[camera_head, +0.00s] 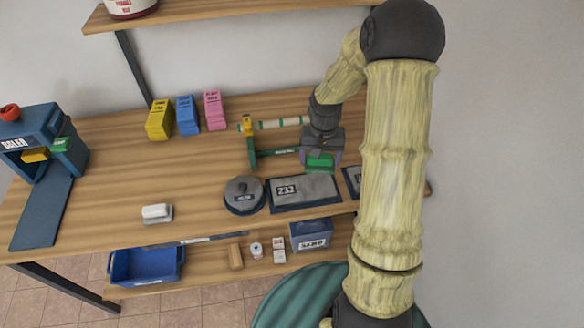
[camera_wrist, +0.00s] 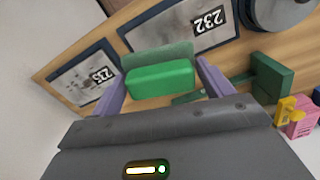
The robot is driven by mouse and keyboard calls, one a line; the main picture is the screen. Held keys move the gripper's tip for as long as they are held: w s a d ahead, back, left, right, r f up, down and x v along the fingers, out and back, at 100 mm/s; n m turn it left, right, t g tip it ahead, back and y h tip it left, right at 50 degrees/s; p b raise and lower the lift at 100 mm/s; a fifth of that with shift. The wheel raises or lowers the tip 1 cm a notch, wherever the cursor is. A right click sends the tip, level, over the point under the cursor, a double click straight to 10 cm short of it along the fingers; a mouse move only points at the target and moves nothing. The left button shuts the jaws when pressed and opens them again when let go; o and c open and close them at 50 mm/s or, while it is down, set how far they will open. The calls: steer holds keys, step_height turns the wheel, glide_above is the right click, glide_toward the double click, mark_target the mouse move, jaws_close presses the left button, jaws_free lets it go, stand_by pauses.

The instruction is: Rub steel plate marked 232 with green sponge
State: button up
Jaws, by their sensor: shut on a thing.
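The steel plate marked 232 (camera_head: 312,190) lies flat in a dark frame on the wooden table. It also shows at the top of the wrist view (camera_wrist: 185,32), its label upside down. My gripper (camera_head: 321,158) is at the far edge of this plate, pointing down. Its purple fingers are shut on the green sponge (camera_wrist: 160,79), whose lower part shows in the head view (camera_head: 319,168). A paler green layer shows along one side of the sponge. I cannot tell whether the sponge touches the plate or hovers above it.
A second marked plate (camera_wrist: 85,78) lies beside plate 232. A round dark weight (camera_head: 244,195) sits left of it. A green stand with a roll (camera_head: 252,150) is close to my gripper. Yellow, blue and pink boxes (camera_head: 187,115) stand behind.

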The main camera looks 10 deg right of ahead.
steer(key=shift+d, duration=0.1)
stand_by(0.3)
steer(key=a+f+m+p, duration=0.2)
steer(key=a+m+p, duration=0.2)
steer(key=a, duration=0.7)
steer(key=shift+s+a+m+p, duration=0.25)
steer(key=shift+m+p, duration=0.05)
steer(key=shift+m, duration=0.9)
